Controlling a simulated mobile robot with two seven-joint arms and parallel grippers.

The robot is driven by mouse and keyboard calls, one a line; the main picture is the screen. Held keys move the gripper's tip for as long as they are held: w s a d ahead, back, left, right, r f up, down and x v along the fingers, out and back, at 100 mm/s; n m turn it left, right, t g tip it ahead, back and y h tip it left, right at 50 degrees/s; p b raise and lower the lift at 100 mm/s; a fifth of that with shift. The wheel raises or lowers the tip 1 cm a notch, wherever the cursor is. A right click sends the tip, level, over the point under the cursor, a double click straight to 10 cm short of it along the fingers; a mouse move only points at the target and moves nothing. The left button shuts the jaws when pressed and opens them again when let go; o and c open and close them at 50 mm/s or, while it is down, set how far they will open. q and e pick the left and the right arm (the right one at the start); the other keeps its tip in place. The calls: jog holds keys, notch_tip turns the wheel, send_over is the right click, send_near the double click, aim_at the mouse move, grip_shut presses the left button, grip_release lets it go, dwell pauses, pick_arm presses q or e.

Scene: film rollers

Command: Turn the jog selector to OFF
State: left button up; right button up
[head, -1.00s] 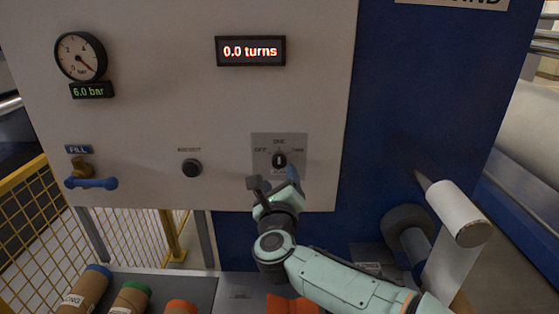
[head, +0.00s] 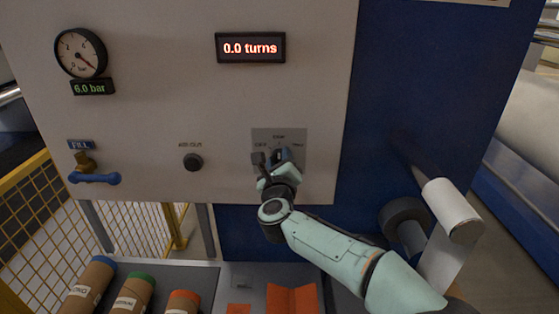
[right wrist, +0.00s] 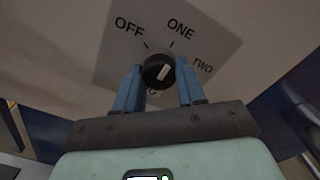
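The jog selector (right wrist: 158,72) is a round black knob with a white mark on a grey plate (right wrist: 110,65) labelled OFF, ONE and TWO. In the right wrist view the mark slants up and right, roughly towards ONE. My right gripper (right wrist: 159,80) is open, with one blue finger on each side of the knob. The fingertips are close to its edges; I see no clear grip on it. In the head view the right gripper (head: 271,160) is in front of the selector and partly covers it. My left gripper is not in view.
An air-out button (head: 193,162) and a blue fill valve handle (head: 95,178) are left of the selector on the pale panel. A display (head: 250,47) reads 0.0 turns. Several cardboard rolls (head: 132,294) lie below. A white roller (head: 452,208) sticks out at the right.

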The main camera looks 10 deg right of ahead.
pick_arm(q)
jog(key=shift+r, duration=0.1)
pick_arm(e)
jog(key=shift+n, duration=0.3)
jog(key=n+p, duration=0.1)
jog(key=n, duration=0.4)
jog(key=shift+r, duration=0.1)
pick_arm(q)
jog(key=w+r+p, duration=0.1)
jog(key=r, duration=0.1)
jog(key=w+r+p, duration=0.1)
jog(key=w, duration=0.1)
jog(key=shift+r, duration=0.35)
pick_arm(e)
jog(key=n, duration=0.6)
jog(key=shift+n, duration=0.3)
jog(key=o, duration=1.1)
jog(key=shift+c, duration=0.2)
